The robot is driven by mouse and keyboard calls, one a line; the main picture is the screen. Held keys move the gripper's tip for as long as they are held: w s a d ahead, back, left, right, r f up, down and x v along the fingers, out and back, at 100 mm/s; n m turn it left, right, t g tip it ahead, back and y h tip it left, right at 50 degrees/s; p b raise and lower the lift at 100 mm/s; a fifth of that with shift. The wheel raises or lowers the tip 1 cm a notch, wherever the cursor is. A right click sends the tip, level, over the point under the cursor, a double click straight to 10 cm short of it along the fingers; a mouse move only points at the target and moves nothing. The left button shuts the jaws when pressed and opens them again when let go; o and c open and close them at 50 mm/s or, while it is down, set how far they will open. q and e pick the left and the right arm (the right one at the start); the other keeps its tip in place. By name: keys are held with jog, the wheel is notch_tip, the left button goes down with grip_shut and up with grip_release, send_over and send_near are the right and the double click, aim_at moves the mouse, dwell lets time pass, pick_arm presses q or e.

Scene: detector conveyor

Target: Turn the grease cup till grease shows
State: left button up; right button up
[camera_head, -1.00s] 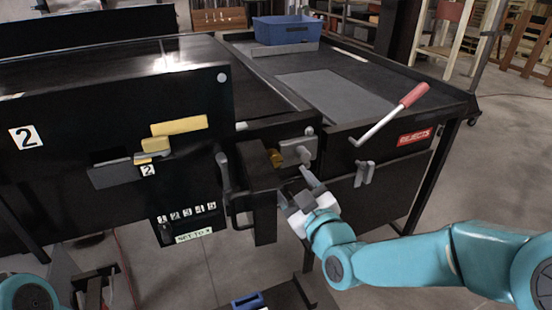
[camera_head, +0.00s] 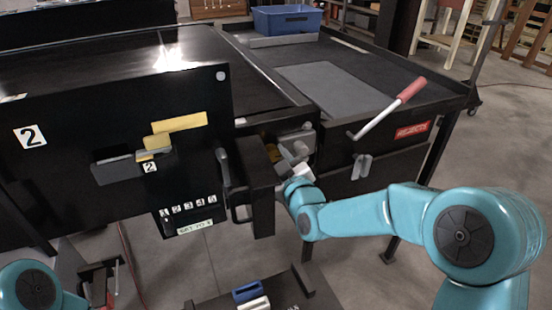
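The grease cup itself is hard to make out. A yellow part (camera_head: 268,143) and a grey bracket (camera_head: 297,139) show in the recess right of the black block, where it may sit. My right gripper (camera_head: 290,155) reaches into this recess, close to the grey bracket. Its fingers are small and partly hidden, so I cannot tell whether they are open or touch anything. No grease can be seen.
A black block with a handle (camera_head: 257,185) stands just left of my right gripper. A red-handled lever (camera_head: 390,107) and the red rejects label (camera_head: 412,130) are to the right. A blue bin (camera_head: 286,20) stands at the back. A low black tray (camera_head: 285,292) holds blue and white blocks.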

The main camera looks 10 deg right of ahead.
jog(key=shift+f+m+b, duration=0.2)
jog(key=shift+m+b, duration=0.1)
jog(key=shift+b, duration=0.45)
jog(key=m+b, duration=0.5)
jog(key=b, duration=0.4)
jog(key=shift+d+f+m, duration=0.1)
jog(key=shift+f+m, duration=0.05)
jog(key=shift+m, duration=0.25)
jog(key=shift+r+m+b, duration=0.2)
jog(key=shift+m+b, duration=1)
jog(key=shift+b, duration=0.35)
jog(key=o, duration=1.1)
jog(key=shift+w, duration=0.1)
jog(key=shift+c, duration=0.2)
